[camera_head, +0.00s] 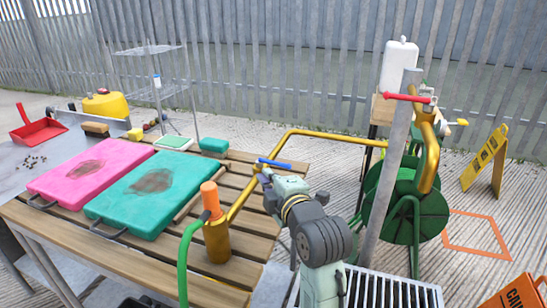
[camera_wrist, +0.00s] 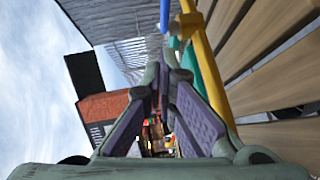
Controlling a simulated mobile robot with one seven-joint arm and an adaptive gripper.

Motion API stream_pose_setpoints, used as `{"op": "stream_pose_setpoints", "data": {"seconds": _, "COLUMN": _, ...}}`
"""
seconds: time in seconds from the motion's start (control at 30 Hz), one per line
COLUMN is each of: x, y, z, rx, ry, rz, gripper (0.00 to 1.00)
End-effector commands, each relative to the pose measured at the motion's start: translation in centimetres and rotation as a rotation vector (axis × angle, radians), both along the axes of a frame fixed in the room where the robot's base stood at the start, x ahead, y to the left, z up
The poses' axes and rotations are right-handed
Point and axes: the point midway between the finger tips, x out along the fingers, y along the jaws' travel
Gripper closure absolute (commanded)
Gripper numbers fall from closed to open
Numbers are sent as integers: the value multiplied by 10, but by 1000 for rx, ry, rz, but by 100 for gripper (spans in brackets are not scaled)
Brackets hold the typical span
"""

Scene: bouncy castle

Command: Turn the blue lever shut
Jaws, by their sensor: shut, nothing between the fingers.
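The blue lever (camera_head: 273,163) sits on a yellow pipe (camera_head: 330,136) that rises from the wooden table and bends right. In the head view the lever lies roughly level, slanting slightly. In the wrist view the blue lever (camera_wrist: 164,14) shows at the top, beyond the fingertips, beside the yellow pipe (camera_wrist: 211,75). My gripper (camera_head: 264,179) is just below and very close to the lever. In the wrist view my gripper (camera_wrist: 164,72) has its fingertips together with nothing between them. I cannot tell whether it touches the lever.
An orange hose fitting (camera_head: 210,197) with a green hose (camera_head: 184,262) stands left of my arm. Pink (camera_head: 88,170) and teal (camera_head: 155,188) pads lie on the slatted table (camera_head: 262,225). A post with a red lever (camera_head: 407,98) and a green hose reel (camera_head: 405,205) stand right.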

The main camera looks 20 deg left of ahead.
Motion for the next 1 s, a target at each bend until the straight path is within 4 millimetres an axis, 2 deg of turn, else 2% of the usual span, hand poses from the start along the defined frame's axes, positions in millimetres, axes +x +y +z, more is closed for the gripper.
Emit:
{"op": "stream_pose_setpoints", "data": {"seconds": 0.1, "x": 19, "y": 14, "z": -3, "rx": -1, "ry": 2, "rz": 0, "gripper": 100}}
{"op": "stream_pose_setpoints", "data": {"seconds": 0.33, "x": 48, "y": 8, "z": -9, "rx": -1, "ry": 1, "rz": -2, "gripper": 100}}
{"op": "stream_pose_setpoints", "data": {"seconds": 0.8, "x": 55, "y": 7, "z": -11, "rx": 0, "ry": -1, "rz": -2, "gripper": 100}}
{"op": "stream_pose_setpoints", "data": {"seconds": 1.0, "x": 68, "y": 2, "z": -15, "rx": -1, "ry": -3, "rz": -3, "gripper": 100}}
